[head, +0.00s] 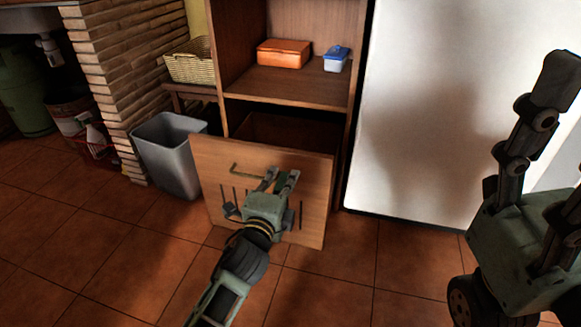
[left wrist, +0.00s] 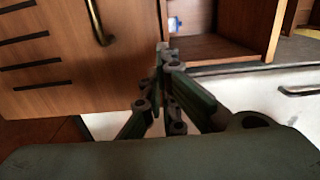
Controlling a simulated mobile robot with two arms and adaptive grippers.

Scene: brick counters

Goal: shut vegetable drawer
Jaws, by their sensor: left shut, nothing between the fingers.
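The vegetable drawer has a wooden front panel (head: 314,190) with dark vertical slots and a brass handle (head: 238,168). It stands out from the wooden cabinet, and its dark inside (head: 285,130) shows behind the front's top edge. My left gripper (head: 281,178) is shut and empty in front of the panel, right of the handle; touching cannot be judged. In the left wrist view, the shut fingertips (left wrist: 163,48) appear beside the edge of the slotted panel (left wrist: 60,60). My right gripper (head: 570,130) is large at the right edge, partly cut off, away from the drawer.
A grey bin (head: 172,150) stands close left of the drawer. A white fridge (head: 430,110) stands right of the cabinet. An orange box (head: 284,54) and a blue-lidded container (head: 336,60) sit on the shelf above. Tiled floor (head: 340,275) in front is clear.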

